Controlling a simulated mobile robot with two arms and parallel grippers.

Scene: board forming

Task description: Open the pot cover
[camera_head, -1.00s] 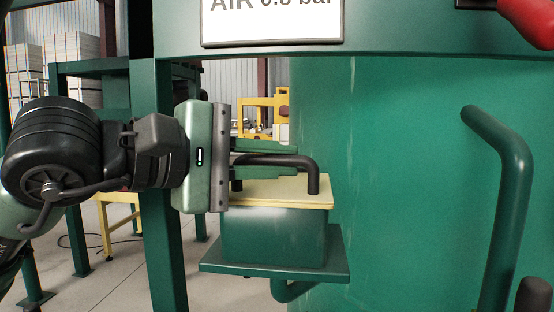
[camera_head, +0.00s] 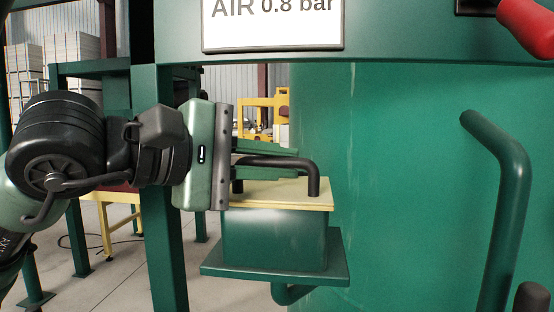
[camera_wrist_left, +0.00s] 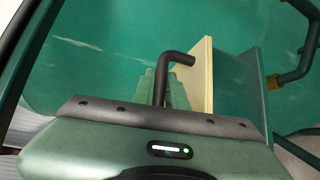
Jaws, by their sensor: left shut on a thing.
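The pot is a green box (camera_head: 275,240) on a green shelf plate at the side of the large green tank. Its cover is a flat pale yellow lid (camera_head: 290,196) lying on the box, with a black bar handle (camera_head: 313,180) on top. My left gripper (camera_head: 275,160) comes in level from the left, with its green fingers shut on the black handle. In the left wrist view the handle (camera_wrist_left: 176,60) stands between the fingers, and the yellow lid's edge (camera_wrist_left: 203,75) shows beside it. The fingers partly hide the handle. My right gripper is not in view.
The green tank (camera_head: 400,180) stands directly behind and right of the box. A bent green pipe handle (camera_head: 512,200) sticks out at the right. A green post (camera_head: 160,200) stands behind my left arm. A sign (camera_head: 272,25) hangs above.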

